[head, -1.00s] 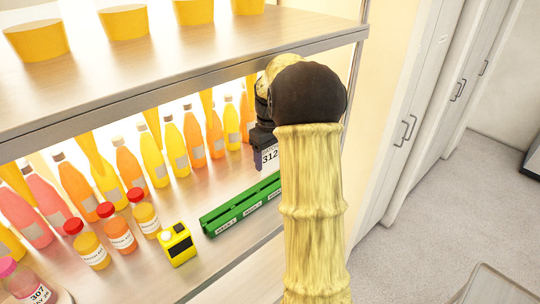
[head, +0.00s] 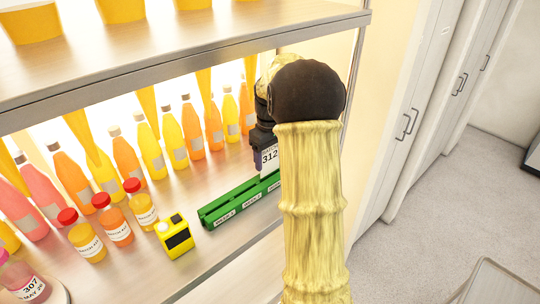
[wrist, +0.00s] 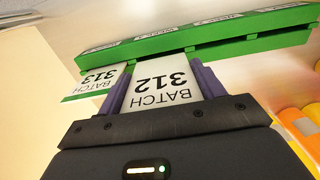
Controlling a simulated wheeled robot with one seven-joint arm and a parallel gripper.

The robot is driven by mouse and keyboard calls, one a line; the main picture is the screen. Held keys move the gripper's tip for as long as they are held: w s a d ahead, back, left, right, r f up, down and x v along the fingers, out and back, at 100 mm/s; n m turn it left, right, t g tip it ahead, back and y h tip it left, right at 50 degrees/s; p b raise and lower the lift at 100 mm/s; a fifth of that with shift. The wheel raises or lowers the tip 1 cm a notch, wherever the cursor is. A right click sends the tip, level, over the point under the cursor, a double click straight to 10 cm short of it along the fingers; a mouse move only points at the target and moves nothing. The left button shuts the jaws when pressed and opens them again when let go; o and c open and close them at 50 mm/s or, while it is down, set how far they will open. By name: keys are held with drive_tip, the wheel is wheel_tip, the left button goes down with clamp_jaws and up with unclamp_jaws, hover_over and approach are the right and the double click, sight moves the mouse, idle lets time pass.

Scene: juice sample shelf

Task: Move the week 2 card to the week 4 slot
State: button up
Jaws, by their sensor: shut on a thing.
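My gripper (wrist: 153,95) has purple fingers and is shut on a white card (wrist: 160,82) reading BATCH 312. In the head view the card (head: 270,158) hangs upright above the green rack (head: 208,216), near its right part. In the wrist view the card's far edge reaches the rack (wrist: 190,38); I cannot tell whether it is in a slot. A second card, BATCH 313 (wrist: 97,80), stands at the rack beside it on the left. The rack's front labels include WEEK 1 and WEEK 2; my arm hides its right end.
A yellow device (head: 174,237) stands just left of the rack. Several red-capped jars (head: 117,227) are farther left. Rows of juice bottles (head: 150,152) stand behind. The upper shelf (head: 190,50) overhangs, with a post (head: 357,45) on the right.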

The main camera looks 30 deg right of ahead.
sight(270, 173)
drive_tip(key=shift+f+b, duration=0.8)
drive_tip(key=shift+f, duration=1.2)
idle(1.8)
drive_tip(key=o, duration=1)
drive_tip(key=shift+r, duration=0.2)
wheel_tip(270, 173, up, 12)
drive_tip(key=b, duration=0.2)
drive_tip(key=shift+a+f+b, duration=0.1)
drive_tip(key=shift+b, duration=0.3)
